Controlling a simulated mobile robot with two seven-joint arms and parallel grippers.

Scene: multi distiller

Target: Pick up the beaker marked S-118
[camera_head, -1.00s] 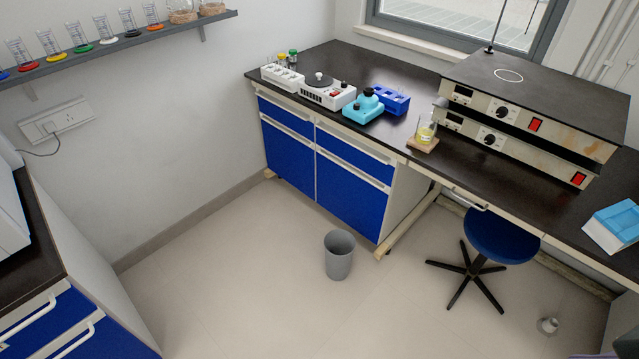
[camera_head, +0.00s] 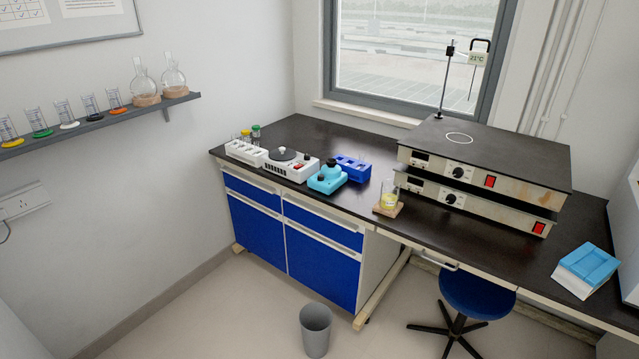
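A glass beaker (camera_head: 389,196) with yellow liquid stands upright on a small wooden block (camera_head: 379,211) near the front edge of the dark bench. It is just left of the stacked hotplates. Any marking on it is too small to read, so I cannot tell whether it is S-118. Neither of my grippers shows in the head view.
The bench (camera_head: 390,235) holds a blue rack (camera_head: 352,170), a turquoise device (camera_head: 327,178), a white stirrer (camera_head: 291,165) and stacked hotplates (camera_head: 478,195). A grey bin (camera_head: 316,330) and a blue stool (camera_head: 476,296) stand on the floor. Flasks (camera_head: 144,85) sit on the wall shelf. Floor left of the bin is clear.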

